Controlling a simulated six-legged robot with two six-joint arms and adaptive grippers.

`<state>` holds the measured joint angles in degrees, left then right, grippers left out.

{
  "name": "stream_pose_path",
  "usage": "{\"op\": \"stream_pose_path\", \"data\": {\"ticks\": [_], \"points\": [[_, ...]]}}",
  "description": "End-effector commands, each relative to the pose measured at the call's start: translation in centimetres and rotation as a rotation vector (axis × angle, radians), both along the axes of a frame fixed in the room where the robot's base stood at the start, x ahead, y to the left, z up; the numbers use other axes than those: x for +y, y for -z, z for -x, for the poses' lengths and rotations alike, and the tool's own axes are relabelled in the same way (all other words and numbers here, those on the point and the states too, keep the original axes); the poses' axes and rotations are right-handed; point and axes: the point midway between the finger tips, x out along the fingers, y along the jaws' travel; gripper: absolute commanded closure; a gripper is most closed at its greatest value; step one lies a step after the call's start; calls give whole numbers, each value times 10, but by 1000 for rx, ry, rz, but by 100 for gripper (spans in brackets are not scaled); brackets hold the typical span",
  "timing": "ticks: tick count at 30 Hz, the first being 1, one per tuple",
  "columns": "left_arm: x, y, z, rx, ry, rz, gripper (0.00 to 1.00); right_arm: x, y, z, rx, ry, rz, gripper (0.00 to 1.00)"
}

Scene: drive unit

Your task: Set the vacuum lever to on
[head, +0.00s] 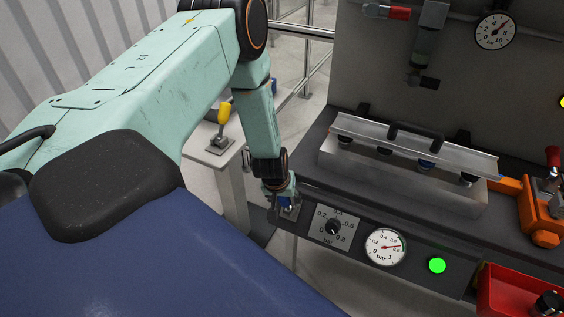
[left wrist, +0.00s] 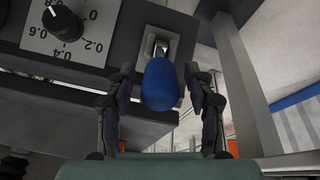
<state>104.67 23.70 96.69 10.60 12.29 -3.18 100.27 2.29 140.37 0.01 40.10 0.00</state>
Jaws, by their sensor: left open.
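The vacuum lever has a blue knob (left wrist: 161,86) on a metal plate at the left end of the bench's front panel. In the left wrist view the knob lies between the two fingers of my left gripper (left wrist: 162,82), which is open. A gap shows on both sides of the knob, with no clear contact. In the head view the left gripper (head: 281,187) points down at the lever (head: 290,208), and the gripper partly hides it. I cannot tell the lever's on or off marking. My right gripper is not in view.
Right of the lever on the panel are a black dial (head: 334,228), a pressure gauge (head: 386,247) and a lit green lamp (head: 437,265). A red bin (head: 512,292) is at the right. A side stand bears a yellow-handled lever (head: 224,112). A handled rail (head: 415,141) lies on the bench.

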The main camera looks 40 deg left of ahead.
Motion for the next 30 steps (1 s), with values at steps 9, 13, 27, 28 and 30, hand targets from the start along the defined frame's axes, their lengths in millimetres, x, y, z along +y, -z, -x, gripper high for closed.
{"op": "stream_pose_path", "data": {"ticks": [9, 13, 27, 28, 30], "points": [[-4, -44, 14, -3, -3, 3, 47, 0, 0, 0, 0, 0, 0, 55], [-5, -61, 20, -4, -3, 3, 47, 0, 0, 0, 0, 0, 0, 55], [-8, -105, 35, -3, -1, 1, 47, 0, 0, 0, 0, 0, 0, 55], [-9, -105, 35, -2, 0, 1, 47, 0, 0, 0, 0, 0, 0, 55], [-9, -106, 36, -1, 0, 1, 47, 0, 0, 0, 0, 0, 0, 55]]}}
